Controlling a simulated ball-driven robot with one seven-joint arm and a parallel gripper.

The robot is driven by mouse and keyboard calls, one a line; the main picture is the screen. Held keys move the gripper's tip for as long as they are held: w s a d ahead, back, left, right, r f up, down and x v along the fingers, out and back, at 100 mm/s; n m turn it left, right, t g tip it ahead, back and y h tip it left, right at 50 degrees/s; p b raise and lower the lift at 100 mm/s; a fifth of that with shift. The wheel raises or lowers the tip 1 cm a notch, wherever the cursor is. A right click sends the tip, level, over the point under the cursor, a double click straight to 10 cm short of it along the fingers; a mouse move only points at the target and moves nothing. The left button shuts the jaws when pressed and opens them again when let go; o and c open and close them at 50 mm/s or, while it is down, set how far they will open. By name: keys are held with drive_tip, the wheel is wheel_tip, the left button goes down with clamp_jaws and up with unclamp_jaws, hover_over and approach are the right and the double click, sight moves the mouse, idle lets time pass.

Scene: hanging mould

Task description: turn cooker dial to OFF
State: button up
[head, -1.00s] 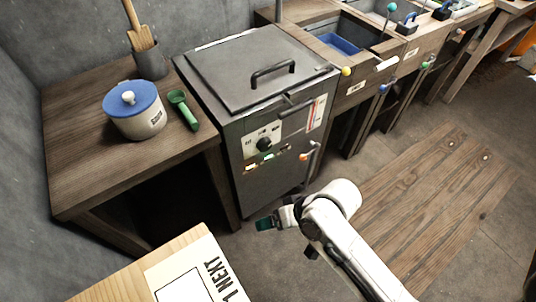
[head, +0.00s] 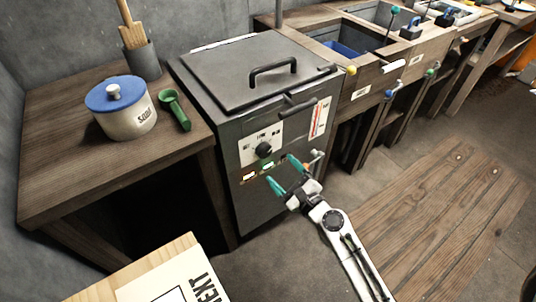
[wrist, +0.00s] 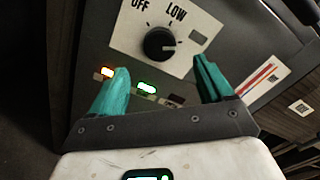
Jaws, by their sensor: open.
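The cooker (head: 255,75) is a dark grey metal box with a closed, handled lid. Its black dial (head: 264,149) sits on a white plate on the front face. In the wrist view the dial (wrist: 159,44) shows between my fingertips, beyond them, with the labels OFF and LOW above it. Its white mark seems to point right, away from OFF. My gripper (head: 284,173) has teal fingers and is open and empty, just in front of the cooker face, below and right of the dial. The gripper (wrist: 160,80) is apart from the dial.
Below the dial are lit orange (wrist: 107,73) and green (wrist: 147,87) indicators. A table (head: 60,170) at left holds a blue-lidded pot (head: 124,108) and green scoop (head: 174,109). Wooden basins stand right.

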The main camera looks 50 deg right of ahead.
sight(266, 153)
drive_tip(key=x, duration=0.8)
drive_tip(key=shift+p, duration=0.4)
drive_tip(key=shift+c, duration=0.3)
drive_tip(key=c, duration=1)
drive_tip(key=shift+f, duration=0.1)
